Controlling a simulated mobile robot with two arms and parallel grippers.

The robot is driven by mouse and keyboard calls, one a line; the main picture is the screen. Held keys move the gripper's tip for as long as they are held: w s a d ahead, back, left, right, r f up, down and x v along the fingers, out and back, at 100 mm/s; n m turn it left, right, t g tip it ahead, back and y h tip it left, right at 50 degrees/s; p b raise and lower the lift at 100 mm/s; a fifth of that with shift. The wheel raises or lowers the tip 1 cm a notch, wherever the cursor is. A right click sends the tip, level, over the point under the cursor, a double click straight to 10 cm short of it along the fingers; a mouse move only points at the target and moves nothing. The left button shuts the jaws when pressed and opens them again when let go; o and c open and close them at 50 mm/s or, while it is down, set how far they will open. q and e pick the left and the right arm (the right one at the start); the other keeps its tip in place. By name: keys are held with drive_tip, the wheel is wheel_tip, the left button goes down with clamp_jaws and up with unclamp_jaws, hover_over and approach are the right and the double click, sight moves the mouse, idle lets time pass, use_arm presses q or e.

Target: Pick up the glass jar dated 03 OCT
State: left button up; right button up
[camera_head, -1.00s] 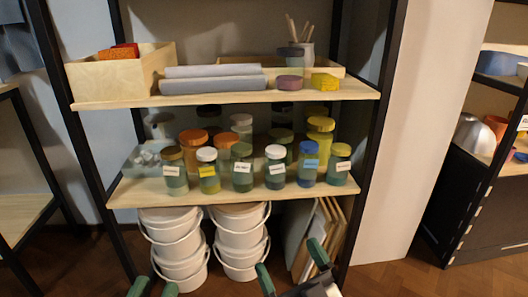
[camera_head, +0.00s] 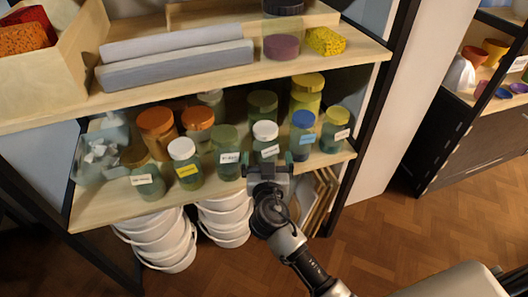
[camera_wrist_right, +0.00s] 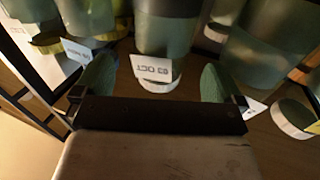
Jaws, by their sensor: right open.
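The jar labelled 03 OCT (camera_wrist_right: 165,30) is greenish glass with a pale lid, seen centrally in the right wrist view. It matches the white-lidded jar (camera_head: 265,132) in the front row of the middle shelf in the head view, where its label is too small to read. My right gripper (camera_head: 269,162) is open in front of this jar's lower part, which it partly hides. In the wrist view its green fingers (camera_wrist_right: 158,85) stand left and right of the jar, apart from it. The jar stands on the shelf. My left gripper is out of view.
Close neighbours are a green-lidded jar (camera_head: 226,142) on the left and a blue-lidded jar (camera_head: 302,122) on the right. More jars stand behind. The upper shelf (camera_head: 355,52) overhangs them. White buckets (camera_head: 160,238) stand below.

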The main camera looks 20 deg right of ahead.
sight(265, 143)
drive_tip(key=shift+x, duration=3.15)
drive_tip(key=shift+a+f, duration=0.15)
drive_tip(key=c, duration=1.4)
